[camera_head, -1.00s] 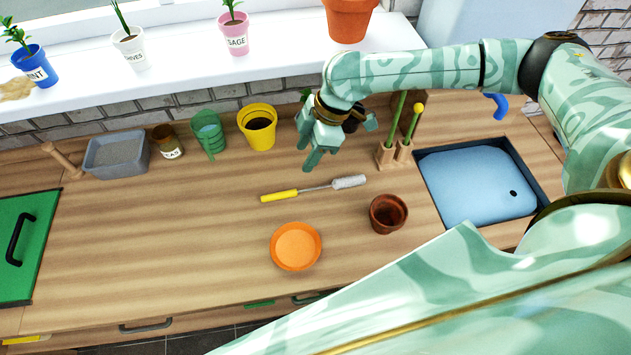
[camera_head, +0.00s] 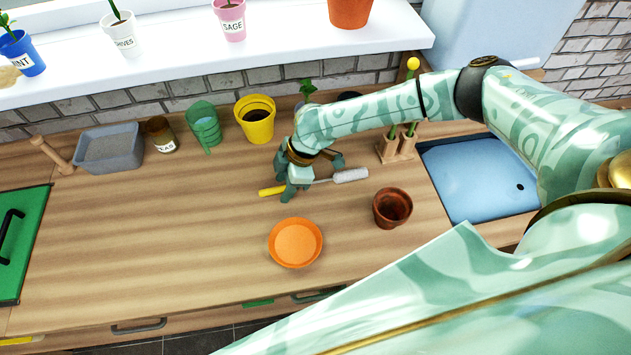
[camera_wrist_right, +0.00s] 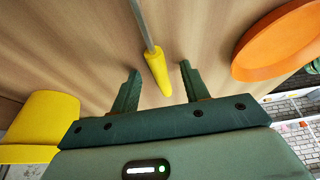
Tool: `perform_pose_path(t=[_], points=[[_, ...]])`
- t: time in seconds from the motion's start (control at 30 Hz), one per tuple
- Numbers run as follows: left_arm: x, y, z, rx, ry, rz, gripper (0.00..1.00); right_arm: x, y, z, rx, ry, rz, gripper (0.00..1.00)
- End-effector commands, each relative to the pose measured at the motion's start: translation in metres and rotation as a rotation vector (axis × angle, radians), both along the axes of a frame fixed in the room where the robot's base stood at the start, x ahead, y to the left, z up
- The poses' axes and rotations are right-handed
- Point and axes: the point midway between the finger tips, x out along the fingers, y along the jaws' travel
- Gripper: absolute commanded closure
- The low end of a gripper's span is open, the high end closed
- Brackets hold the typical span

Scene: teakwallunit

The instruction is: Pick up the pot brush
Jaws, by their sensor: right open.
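The pot brush (camera_head: 349,176) lies on the wooden worktop, with a yellow handle, a thin metal shaft and a pale bristle head. My right gripper (camera_head: 287,190) is over its handle end and hides part of the handle and shaft in the head view. In the right wrist view the yellow handle (camera_wrist_right: 157,69) lies between the two spread fingers of my right gripper (camera_wrist_right: 158,85), apart from both. The right gripper is open and empty. My left gripper is not in view.
An orange saucer (camera_head: 318,258) and a terracotta pot (camera_head: 391,208) stand close by. A blue sink (camera_head: 477,185) is at the right. The worktop's left middle is clear.

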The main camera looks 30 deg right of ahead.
Motion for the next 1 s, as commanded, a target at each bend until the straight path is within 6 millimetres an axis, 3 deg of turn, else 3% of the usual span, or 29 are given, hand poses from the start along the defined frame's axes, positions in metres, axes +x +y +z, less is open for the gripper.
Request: perform_pose_path(t=[0.1, 0.27, 0.3, 0.73, 0.87, 1.0], points=[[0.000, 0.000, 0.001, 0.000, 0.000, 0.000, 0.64, 0.000, 0.000, 0.001, 0.000, 0.000, 0.000, 0.55], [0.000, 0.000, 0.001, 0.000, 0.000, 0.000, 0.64, 0.000, 0.000, 0.001, 0.000, 0.000, 0.000, 0.96], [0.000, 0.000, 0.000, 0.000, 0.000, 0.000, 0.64, 0.000, 0.000, 0.001, 0.000, 0.000, 0.000, 1.00], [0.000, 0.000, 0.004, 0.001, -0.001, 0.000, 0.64, 0.001, 0.000, 0.011, 0.001, -0.002, -0.001, 1.00], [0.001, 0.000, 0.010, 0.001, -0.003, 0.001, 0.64, 0.001, 0.000, 0.032, 0.000, -0.003, 0.000, 1.00], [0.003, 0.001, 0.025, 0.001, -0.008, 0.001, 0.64, -0.022, -0.008, 0.065, 0.001, -0.002, 0.001, 1.00]])
